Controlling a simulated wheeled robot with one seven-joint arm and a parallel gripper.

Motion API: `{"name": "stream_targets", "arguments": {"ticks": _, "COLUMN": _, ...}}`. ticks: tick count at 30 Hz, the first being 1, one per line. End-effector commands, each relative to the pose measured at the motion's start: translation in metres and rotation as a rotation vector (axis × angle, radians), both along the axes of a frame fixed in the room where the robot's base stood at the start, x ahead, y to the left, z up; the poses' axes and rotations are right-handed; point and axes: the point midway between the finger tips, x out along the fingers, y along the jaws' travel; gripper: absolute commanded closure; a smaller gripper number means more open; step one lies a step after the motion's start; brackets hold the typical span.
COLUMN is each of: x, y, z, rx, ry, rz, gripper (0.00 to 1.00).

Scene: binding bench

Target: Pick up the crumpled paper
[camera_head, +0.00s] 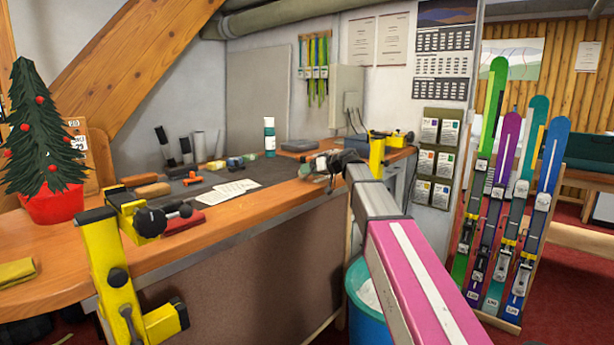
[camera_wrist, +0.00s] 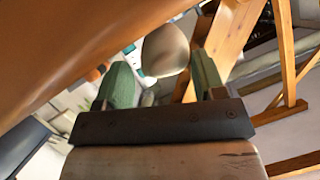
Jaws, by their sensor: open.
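A pale, rounded beige lump (camera_wrist: 166,50) shows between the fingertips in the wrist view. It may be the crumpled paper, but its surface looks smooth and I cannot be sure. My gripper (camera_wrist: 161,66) is open, with a green finger on each side of the lump. I cannot tell whether either finger touches it. In the head view my gripper (camera_head: 316,168) is small, over the right part of the bench (camera_head: 265,205), near its front edge. I cannot make out the paper clearly there.
Yellow clamps stand at the bench's front left (camera_head: 105,265) and right end (camera_head: 377,150). A blue bin (camera_head: 357,280) stands below, and a ski rack (camera_head: 505,200) at right.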

Motion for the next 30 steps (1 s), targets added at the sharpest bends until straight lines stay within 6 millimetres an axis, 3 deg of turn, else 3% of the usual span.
{"name": "stream_targets", "arguments": {"ticks": 7, "x": 0.002, "y": 0.003, "z": -0.002, "rx": 0.000, "ry": 0.000, "rz": -0.001, "gripper": 0.37}}
{"name": "stream_targets", "arguments": {"ticks": 8, "x": 0.002, "y": 0.004, "z": -0.002, "rx": 0.000, "ry": 0.000, "rz": -0.001, "gripper": 0.40}}
{"name": "stream_targets", "arguments": {"ticks": 10, "x": 0.002, "y": 0.004, "z": -0.002, "rx": 0.000, "ry": 0.000, "rz": -0.001, "gripper": 0.63}}
{"name": "stream_targets", "arguments": {"ticks": 11, "x": 0.002, "y": 0.003, "z": -0.002, "rx": 0.000, "ry": 0.000, "rz": -0.001, "gripper": 0.66}}
{"name": "stream_targets", "arguments": {"ticks": 23, "x": 0.002, "y": 0.003, "z": -0.001, "rx": 0.000, "ry": 0.000, "rz": -0.001, "gripper": 0.67}}
{"name": "stream_targets", "arguments": {"ticks": 30, "x": 0.003, "y": 0.003, "z": 0.013, "rx": 0.000, "ry": -0.001, "rz": -0.001, "gripper": 0.68}}
